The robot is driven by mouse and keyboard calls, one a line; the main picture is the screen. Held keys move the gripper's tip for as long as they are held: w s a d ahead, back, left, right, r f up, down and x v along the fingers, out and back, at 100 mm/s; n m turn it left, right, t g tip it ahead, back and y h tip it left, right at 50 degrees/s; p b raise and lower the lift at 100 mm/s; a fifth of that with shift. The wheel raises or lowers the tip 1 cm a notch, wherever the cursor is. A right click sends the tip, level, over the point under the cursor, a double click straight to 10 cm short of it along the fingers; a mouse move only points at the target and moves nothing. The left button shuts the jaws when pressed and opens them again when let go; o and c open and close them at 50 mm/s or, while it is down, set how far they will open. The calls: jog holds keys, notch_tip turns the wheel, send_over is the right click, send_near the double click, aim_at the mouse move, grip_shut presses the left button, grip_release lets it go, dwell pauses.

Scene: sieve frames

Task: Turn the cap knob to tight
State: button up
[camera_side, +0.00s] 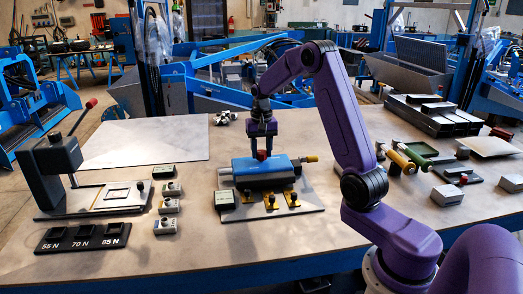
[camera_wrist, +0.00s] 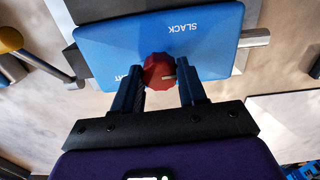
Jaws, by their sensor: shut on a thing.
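The cap knob (camera_side: 262,155) is small and red and sits on top of the blue block (camera_side: 250,166) near the table's middle. In the wrist view the faceted knob (camera_wrist: 158,66) has a pale mark on its lower right side. SLACK is printed on the blue face (camera_wrist: 215,55) above the knob, upside down; another label at its lower left is mostly hidden by a finger. My gripper (camera_side: 262,146) reaches down from above and is shut on the knob; its fingertips (camera_wrist: 160,82) lie on either side of it.
The blue block lies on a grey plate (camera_side: 240,213) with yellow brackets (camera_side: 271,201) in front. A dark press (camera_side: 50,170) and a slotted black holder (camera_side: 82,238) stand left. Several small grey boxes (camera_side: 165,225) are between. Coloured cylinders (camera_side: 415,153) lie right.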

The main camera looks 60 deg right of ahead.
aim_at(261, 152)
jog(key=shift+r, duration=0.1)
dwell(0.3)
jog(key=shift+w, duration=0.1)
jog(key=o, duration=1.1)
jog(key=shift+c, duration=0.2)
notch_tip(261, 152, up, 17)
jog(key=shift+r, duration=0.2)
jog(key=shift+a, duration=0.1)
